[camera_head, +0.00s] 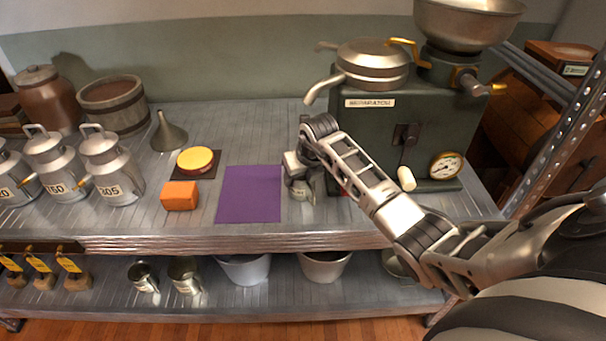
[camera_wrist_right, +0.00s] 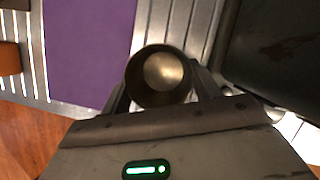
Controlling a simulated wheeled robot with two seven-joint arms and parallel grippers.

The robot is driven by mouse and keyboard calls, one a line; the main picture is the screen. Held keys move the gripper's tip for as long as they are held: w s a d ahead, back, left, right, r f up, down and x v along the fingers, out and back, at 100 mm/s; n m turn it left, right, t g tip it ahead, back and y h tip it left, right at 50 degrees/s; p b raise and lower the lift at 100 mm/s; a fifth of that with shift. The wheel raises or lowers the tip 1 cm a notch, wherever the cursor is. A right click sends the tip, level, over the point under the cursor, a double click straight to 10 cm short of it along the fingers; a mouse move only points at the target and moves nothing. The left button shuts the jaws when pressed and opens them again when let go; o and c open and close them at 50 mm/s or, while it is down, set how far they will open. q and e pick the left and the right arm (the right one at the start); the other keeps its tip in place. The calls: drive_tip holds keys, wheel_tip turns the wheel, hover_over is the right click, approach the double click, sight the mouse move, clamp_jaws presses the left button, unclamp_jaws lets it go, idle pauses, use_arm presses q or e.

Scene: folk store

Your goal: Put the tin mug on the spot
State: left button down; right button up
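The tin mug (camera_head: 299,190) is a small grey metal cup with a pale label, upright at the right edge of a flat purple mat (camera_head: 249,194). In the right wrist view I look down into the mug (camera_wrist_right: 159,77), with the purple mat (camera_wrist_right: 88,50) to its left. My right gripper (camera_head: 300,170) comes down over the mug, a finger on each side, and both fingers appear to touch it. I cannot tell whether its base rests on the counter. My left gripper is not in view. No other marked spot is clear.
Left of the mat are an orange block (camera_head: 180,196), a yellow-topped tin (camera_head: 196,160) on a dark square, a funnel (camera_head: 168,134) and several milk cans (camera_head: 112,172). The green separator (camera_head: 425,130) stands close on the right.

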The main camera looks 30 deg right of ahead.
drive_tip(key=o, duration=0.4)
